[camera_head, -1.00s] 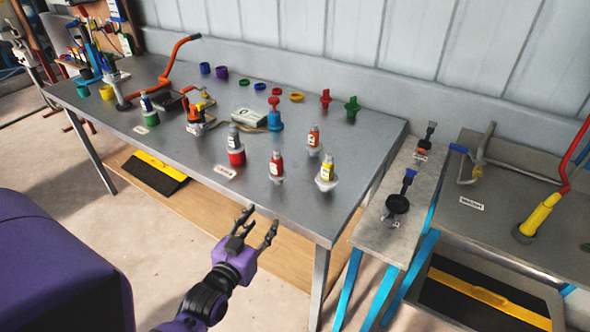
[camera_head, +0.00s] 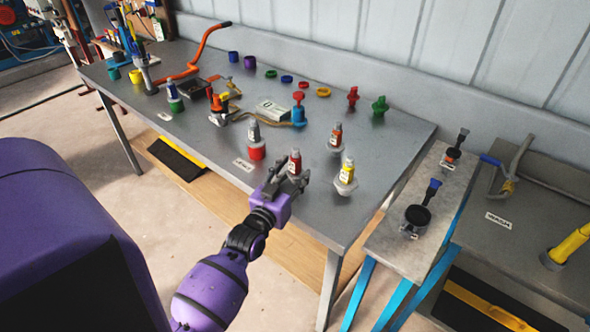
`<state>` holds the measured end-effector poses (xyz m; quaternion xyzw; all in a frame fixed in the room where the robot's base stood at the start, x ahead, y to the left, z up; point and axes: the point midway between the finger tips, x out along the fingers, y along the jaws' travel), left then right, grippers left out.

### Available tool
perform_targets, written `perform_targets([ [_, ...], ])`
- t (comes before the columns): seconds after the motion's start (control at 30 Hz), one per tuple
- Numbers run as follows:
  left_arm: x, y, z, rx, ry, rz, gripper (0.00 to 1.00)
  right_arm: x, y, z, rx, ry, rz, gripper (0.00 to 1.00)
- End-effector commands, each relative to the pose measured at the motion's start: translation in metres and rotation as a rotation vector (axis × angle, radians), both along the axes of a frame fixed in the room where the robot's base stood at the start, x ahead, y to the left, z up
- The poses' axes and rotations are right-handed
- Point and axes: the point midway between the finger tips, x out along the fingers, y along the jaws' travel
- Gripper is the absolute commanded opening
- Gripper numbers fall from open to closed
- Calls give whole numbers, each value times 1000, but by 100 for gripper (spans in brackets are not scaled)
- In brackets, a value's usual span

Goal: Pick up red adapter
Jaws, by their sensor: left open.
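Several red pieces stand on the grey workbench (camera_head: 215,140), and I cannot tell for sure which one is the red adapter. A small red bottle-like piece (camera_head: 294,161) with a grey top and a pale label stands upright near the front edge. My left gripper (camera_head: 288,181) is open right at this piece, fingers pointing to it and hiding its base. I cannot tell whether they touch it. A red cup (camera_head: 256,152) under a grey-topped bottle stands just left. A red fitting (camera_head: 353,97) stands at the back beside a green one (camera_head: 379,107). My right gripper is not in view.
A blue piece with a red top (camera_head: 298,110) stands farther back. A narrow side table (camera_head: 395,235) stands right of the bench.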

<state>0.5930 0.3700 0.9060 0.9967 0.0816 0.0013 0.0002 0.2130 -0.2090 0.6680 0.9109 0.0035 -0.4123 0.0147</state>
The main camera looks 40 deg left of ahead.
Motion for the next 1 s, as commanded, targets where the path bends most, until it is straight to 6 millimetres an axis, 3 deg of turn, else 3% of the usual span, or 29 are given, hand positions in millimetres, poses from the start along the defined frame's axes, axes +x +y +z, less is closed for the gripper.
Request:
perform_targets([
  [0.1, 13, 2, 0, 1, 0, 0, 44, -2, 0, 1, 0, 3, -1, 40],
  [0.37, 15, 3, -2, 0, 3, 1, 44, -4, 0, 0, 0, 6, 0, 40],
  [0.7, 15, 3, -2, 0, 3, 1, 2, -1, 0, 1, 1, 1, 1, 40],
  [1.0, 15, 3, -1, 1, 2, 1, 0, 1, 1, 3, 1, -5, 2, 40],
])
